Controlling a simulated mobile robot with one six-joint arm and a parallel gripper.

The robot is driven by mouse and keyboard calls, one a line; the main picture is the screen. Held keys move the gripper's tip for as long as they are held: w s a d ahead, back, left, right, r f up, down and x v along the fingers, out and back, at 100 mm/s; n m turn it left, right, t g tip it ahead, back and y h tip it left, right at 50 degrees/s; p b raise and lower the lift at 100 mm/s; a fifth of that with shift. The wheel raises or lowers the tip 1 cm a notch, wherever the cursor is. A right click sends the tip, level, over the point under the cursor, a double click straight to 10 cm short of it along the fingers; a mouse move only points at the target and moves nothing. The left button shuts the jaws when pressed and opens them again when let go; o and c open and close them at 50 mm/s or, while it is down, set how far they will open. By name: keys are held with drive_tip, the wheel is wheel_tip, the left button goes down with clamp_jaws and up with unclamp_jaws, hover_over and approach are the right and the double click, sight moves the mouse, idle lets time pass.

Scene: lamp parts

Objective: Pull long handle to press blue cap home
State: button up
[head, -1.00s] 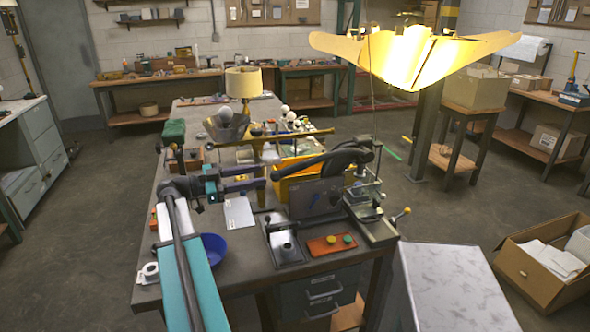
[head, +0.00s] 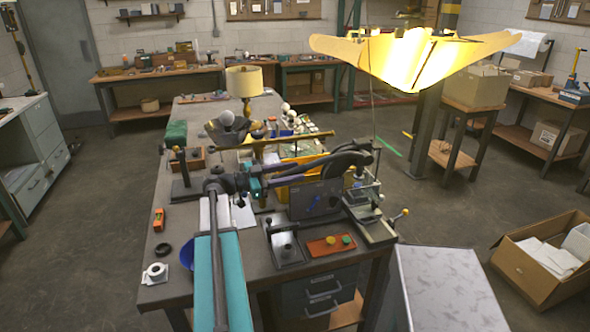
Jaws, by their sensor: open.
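A press (head: 368,215) stands at the right front of the workbench. Its long dark handle (head: 312,164) reaches left from the pivot, sloping slightly down. My gripper (head: 266,182) is open, at the left end of this handle. Whether its fingers lie around the handle or just beside it, I cannot tell. A small blue spot shows under the press head, perhaps the blue cap (head: 359,172); its seating is too small to make out. A grey panel with a blue mark (head: 333,201) stands below the handle.
On the workbench (head: 262,262), an orange tray (head: 331,245) with yellow and green buttons lies before the press. A metal plate with a post (head: 285,247) is beside it. A blue bowl (head: 187,254) is partly behind my arm. A lit lampshade (head: 420,58) hangs above right.

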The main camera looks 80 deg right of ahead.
drive_tip(key=shift+s+d, duration=0.25)
drive_tip(key=shift+s, duration=0.25)
clamp_jaws()
